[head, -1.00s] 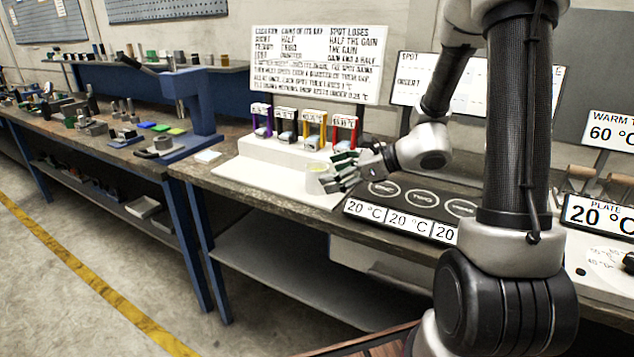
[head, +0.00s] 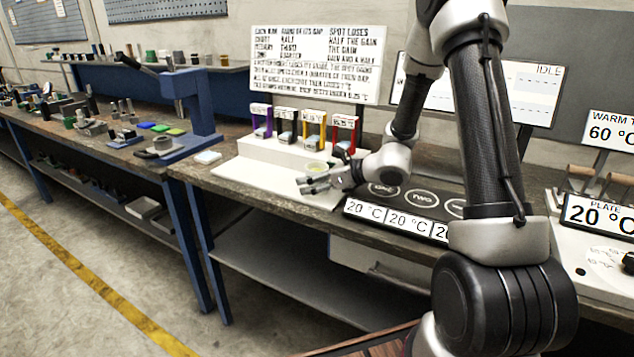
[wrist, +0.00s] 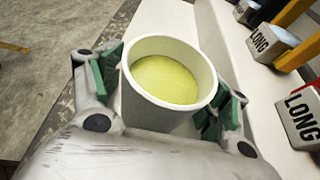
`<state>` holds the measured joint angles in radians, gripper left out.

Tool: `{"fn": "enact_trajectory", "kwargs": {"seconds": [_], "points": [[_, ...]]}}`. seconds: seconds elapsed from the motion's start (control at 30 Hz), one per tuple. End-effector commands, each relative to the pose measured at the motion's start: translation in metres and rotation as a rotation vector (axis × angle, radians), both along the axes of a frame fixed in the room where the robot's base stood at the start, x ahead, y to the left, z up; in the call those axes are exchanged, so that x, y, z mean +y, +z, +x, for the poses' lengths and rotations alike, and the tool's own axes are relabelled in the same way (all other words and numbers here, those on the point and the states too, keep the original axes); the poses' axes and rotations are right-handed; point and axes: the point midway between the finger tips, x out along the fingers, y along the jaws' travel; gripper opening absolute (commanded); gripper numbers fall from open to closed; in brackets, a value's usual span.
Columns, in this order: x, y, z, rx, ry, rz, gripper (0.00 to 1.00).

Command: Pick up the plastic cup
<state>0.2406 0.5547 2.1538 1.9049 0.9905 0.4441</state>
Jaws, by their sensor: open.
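The plastic cup (wrist: 160,112) is white and holds yellow-green liquid. In the wrist view it stands upright between the green-padded fingers of my gripper (wrist: 164,94), with a pad on each side. In the head view the cup (head: 315,167) shows small on the white board, just behind my gripper (head: 313,184), which partly hides it. My gripper is open and low over the board. I cannot tell whether either pad touches the cup.
The white board (head: 255,178) carries a raised white step with several coloured posts (head: 312,128) and grey blocks behind the cup. A dark panel with ring marks (head: 422,199) and temperature displays lies to the right. The bench edge runs in front.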

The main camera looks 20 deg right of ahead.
Motion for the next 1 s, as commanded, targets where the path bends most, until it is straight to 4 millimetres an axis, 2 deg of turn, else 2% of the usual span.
{"fn": "enact_trajectory", "kwargs": {"seconds": [0.07,0.3,0.33,0.6,0.73,0.87,1.0], "points": [[0.000,0.000,0.000,0.000,0.000,0.000,0.72],[0.000,0.000,0.000,0.000,0.000,0.000,0.29],[0.000,0.000,0.000,0.000,0.000,0.000,0.25],[0.000,0.001,0.000,-0.001,0.000,-0.001,0.25],[0.000,0.009,0.000,-0.003,0.002,-0.002,0.25],[0.000,0.027,0.000,-0.005,0.001,-0.002,0.25],[0.000,0.056,0.000,-0.007,0.001,-0.003,0.25]]}}
